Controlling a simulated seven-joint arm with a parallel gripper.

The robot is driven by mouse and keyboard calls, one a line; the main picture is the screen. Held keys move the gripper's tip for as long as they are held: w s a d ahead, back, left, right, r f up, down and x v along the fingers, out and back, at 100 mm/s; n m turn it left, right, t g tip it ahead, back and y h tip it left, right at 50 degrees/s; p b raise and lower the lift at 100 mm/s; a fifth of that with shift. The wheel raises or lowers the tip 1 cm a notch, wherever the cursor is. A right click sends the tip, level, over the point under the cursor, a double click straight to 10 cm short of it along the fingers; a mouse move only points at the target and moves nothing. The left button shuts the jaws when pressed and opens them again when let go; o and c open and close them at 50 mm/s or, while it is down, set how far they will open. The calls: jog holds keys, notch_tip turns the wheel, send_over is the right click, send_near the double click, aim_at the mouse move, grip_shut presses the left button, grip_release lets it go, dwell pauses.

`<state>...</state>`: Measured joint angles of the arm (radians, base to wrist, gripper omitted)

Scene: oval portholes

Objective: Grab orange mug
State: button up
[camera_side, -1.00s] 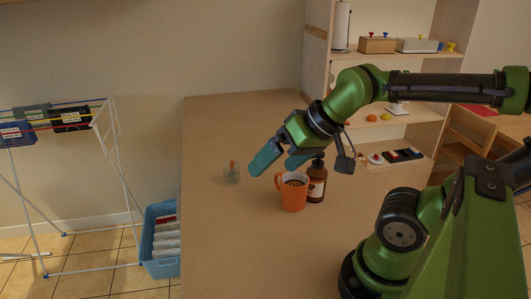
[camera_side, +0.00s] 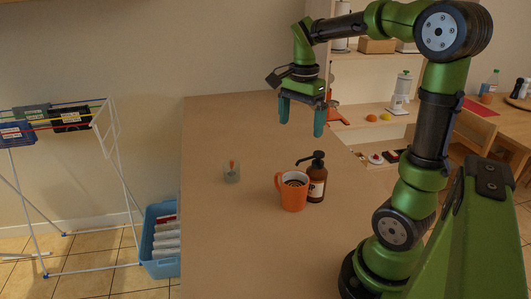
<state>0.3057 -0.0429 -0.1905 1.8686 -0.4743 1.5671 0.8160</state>
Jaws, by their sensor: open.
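The orange mug (camera_side: 294,197) stands upright on the wooden counter, with its handle towards the left and a dark, ringed pattern showing inside its rim. My gripper (camera_side: 302,128) is open and empty, with its two teal fingers pointing down. It is well above the counter and appears higher than the mug, apart from it. A brown pump bottle (camera_side: 317,182) with a black pump head stands close beside the mug on its right. From this view I cannot tell whether the two touch.
A small clear glass (camera_side: 232,174) with an orange item in it stands left of the mug. The counter (camera_side: 230,240) is otherwise largely clear. Shelves (camera_side: 370,112) with several objects are behind, at the right. A drying rack and a blue crate (camera_side: 155,262) stand left of the counter.

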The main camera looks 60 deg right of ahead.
send_near(295, 173)
jog(key=s+a+f, duration=0.2)
jog(key=a, duration=0.1)
jog(key=shift+w+f, duration=0.15)
jog(key=shift+f, duration=1.35)
jog(key=shift+w+f, duration=0.1)
jog(key=shift+f, duration=1.4)
jog(key=shift+c, duration=0.3)
jog(key=c, duration=1.7)
jog(key=shift+r, duration=0.1)
jog(key=shift+c, duration=0.3)
jog(key=shift+r, duration=0.1)
